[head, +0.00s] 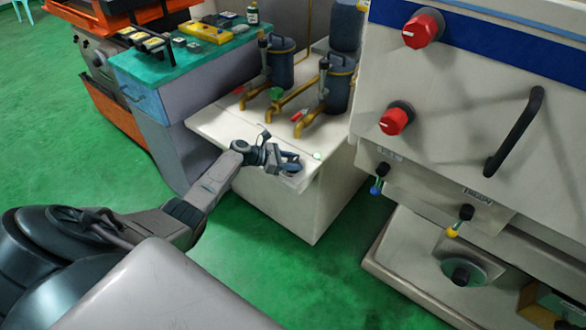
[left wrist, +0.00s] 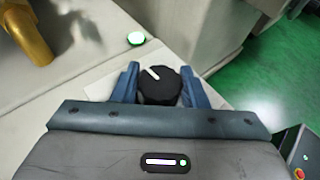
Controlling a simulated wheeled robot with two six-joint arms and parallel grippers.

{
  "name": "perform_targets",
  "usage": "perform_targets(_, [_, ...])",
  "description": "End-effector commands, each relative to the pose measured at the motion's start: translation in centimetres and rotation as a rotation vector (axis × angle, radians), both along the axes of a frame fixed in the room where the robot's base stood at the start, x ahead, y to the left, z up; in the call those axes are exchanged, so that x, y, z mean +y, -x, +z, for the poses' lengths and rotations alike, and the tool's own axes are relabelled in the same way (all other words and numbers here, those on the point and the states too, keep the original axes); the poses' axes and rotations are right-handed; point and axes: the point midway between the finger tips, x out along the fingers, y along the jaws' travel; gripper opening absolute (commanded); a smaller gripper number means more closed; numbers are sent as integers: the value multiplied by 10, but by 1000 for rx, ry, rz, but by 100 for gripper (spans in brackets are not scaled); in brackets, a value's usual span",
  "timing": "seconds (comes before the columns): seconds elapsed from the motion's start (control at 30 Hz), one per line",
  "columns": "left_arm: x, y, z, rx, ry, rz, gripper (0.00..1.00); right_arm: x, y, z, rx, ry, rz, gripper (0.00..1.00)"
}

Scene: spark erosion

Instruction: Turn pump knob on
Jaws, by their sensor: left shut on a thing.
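The pump knob (left wrist: 161,87) is a black round knob with a white pointer line, on a light panel in the left wrist view. Its pointer aims to the upper left in that view. My left gripper (left wrist: 158,88) has its blue fingers on either side of the knob and is shut on it. In the head view my left gripper (head: 289,163) is at the front corner of the pump cabinet (head: 318,205), and it mostly hides the knob there. A lit green-white button (left wrist: 136,38) is just beyond the knob; it also shows in the head view (head: 317,155). My right gripper is not in view.
Dark pump canisters (head: 338,85) and yellow pipes (head: 312,118) stand on the cabinet behind my gripper. A machine with red knobs (head: 422,28) and a black handle (head: 514,132) is at the right. A teal-topped bench (head: 190,58) stands at the left. Green floor is clear in front.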

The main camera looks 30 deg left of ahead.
Motion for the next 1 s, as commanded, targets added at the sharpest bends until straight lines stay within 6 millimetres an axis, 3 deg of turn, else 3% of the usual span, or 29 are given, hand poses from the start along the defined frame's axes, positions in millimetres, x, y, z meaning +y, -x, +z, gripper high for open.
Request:
perform_targets(0.2, [0,-1,0,-3,-1,-64,17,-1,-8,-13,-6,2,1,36])
perform_targets(0.73, [0,0,2,-2,1,-86,17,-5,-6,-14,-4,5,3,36])
perform_targets(0.77, [0,0,2,-2,1,-86,43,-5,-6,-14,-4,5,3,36])
perform_targets(0.83, [0,0,2,-2,0,-86,57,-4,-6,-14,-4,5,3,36])
perform_targets(0.87, [0,0,1,-2,0,-86,61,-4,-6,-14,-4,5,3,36])
perform_targets(1.0, [0,0,1,-1,0,-86,61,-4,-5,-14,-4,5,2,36])
